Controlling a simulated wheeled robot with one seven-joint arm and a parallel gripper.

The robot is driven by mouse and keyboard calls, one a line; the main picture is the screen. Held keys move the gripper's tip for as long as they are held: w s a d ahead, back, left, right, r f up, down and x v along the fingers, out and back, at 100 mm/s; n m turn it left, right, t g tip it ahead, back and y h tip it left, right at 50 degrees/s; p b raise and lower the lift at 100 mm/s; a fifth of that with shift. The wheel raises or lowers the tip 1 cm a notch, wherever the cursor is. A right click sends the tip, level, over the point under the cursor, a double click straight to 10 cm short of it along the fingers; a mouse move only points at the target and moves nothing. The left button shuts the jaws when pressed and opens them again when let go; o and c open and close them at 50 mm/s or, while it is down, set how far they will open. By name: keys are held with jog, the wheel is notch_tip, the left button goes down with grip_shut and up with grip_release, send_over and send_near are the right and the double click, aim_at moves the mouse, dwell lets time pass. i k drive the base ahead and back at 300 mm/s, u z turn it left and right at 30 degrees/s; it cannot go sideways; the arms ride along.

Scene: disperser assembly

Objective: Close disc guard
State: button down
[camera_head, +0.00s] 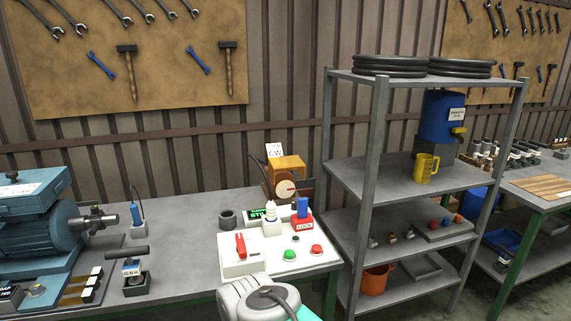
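An orange box-shaped housing (289,166) stands at the back of the workbench, with a pale round disc (286,189) on its front face and a white card marked CW (275,151) above it. A brown part sits beside the disc. I cannot tell for sure which part is the disc guard, or whether it is open or shut. A white rounded part of my arm (258,299), with some teal, shows at the bottom centre in front of the bench. My gripper's fingers are not visible.
A white control panel (256,261) with a red lever, green and red buttons, and a lock block (302,220) lies in front of the housing. A blue motor machine (38,228) is at left. A grey shelf (346,173) stands close on the right.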

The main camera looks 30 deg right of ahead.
aim_at(281, 162)
jog(key=u, duration=0.05)
jog(key=k, duration=0.5)
jog(key=z, duration=0.8)
jog(key=i, duration=1.1)
jog(key=u, duration=0.7)
